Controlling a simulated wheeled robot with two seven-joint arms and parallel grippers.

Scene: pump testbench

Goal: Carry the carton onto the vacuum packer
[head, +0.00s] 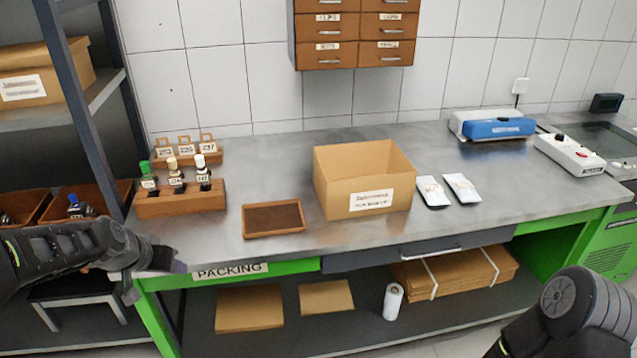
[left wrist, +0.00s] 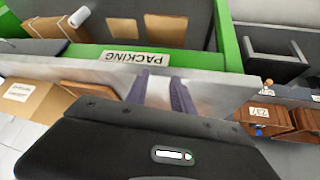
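The carton (head: 365,180) is an open-topped brown cardboard box with a white label, upright on the middle of the steel packing bench. Part of a labelled brown box, which looks like the carton, shows at the left of the left wrist view (left wrist: 22,105). A machine with a dark top and green side (head: 610,142) at the far right, cut by the picture edge, looks like the vacuum packer. My left gripper (head: 172,266) is at the bench's front left edge, well left of the carton. Its fingers (left wrist: 160,95) are apart with nothing between them. My right gripper is out of view.
A brown tray (head: 273,219) and a wooden stamp rack (head: 180,200) lie left of the carton. Two white pouches (head: 447,190) lie close to its right. A blue and white device (head: 492,125) and a white button box (head: 570,155) stand further right. Drawers (head: 355,35) hang above.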

